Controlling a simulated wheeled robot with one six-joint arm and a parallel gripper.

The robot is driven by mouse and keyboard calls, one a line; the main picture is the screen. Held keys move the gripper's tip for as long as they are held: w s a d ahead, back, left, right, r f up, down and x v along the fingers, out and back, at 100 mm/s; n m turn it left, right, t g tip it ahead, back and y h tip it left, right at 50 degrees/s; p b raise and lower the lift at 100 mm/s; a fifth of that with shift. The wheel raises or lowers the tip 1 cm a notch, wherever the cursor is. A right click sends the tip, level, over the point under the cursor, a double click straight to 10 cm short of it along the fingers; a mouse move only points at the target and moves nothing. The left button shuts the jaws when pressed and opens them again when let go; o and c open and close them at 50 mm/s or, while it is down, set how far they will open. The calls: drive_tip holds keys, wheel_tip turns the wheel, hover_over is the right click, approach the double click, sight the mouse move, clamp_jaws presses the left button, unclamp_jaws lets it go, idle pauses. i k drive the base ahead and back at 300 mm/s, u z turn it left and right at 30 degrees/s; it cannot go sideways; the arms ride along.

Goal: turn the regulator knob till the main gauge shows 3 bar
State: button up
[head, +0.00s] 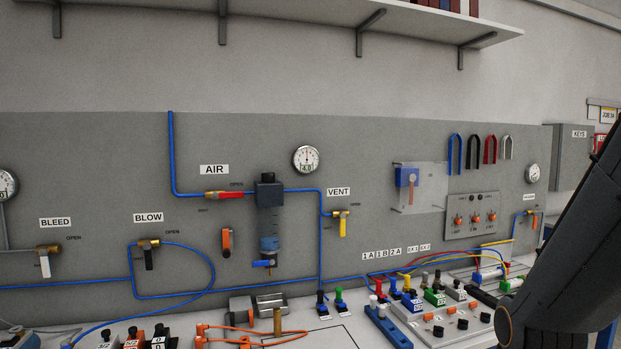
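The filter-regulator unit (269,222) hangs upright on the grey panel, in the blue air line right of the AIR label. Its dark block-shaped top (268,178) appears to be the regulator knob. A round white gauge (307,159), likely the main one, sits just above and right of it. Its needle points about straight up, and its small readout looks like 4.0, though it is too small to be sure. My gripper is not in view; only a dark link of my arm shows at the right edge, well away from the regulator.
A red-handled AIR valve (224,195) is left of the regulator, and a yellow VENT valve (341,214) is right of it. Other gauges sit at far left (7,186) and right (532,173). Fittings and hoses crowd the bench below. A shelf (330,22) overhangs above.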

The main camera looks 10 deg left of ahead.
sight(267, 177)
drive_tip(key=z, duration=0.3)
drive_tip(key=k, duration=0.7)
drive_tip(key=u, duration=0.55)
drive_tip(key=i, duration=0.55)
drive_tip(key=u, duration=0.6)
drive_tip(key=i, duration=0.95)
drive_tip(key=z, duration=0.3)
